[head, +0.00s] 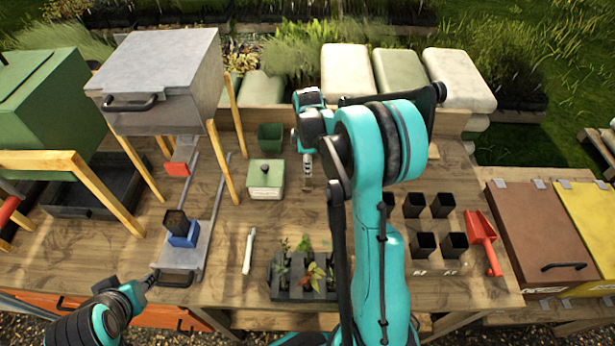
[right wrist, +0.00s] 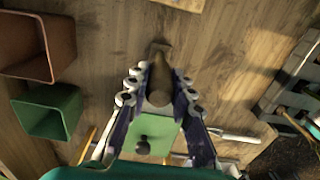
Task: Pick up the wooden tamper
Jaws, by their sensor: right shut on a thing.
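The wooden tamper (right wrist: 160,82) is a brown, rounded wooden piece, seen end-on between my right gripper's fingers in the right wrist view. In the head view the tamper (head: 307,184) shows small below the right gripper (head: 306,160), at the back middle of the bench. My right gripper is shut on it; whether its foot touches the bench I cannot tell. My left gripper (head: 151,281) is at the front left, close to the dark handle of a grey sliding plate (head: 190,262). Its fingers are too small to read.
A pale green lidded box (head: 265,181) stands left of the tamper, with a green pot (head: 270,137) behind it. A seedling tray (head: 290,294), a white marker (head: 249,251), black pots (head: 414,205) and a red scoop (head: 482,238) occupy the bench. A grey press housing (head: 160,80) stands left.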

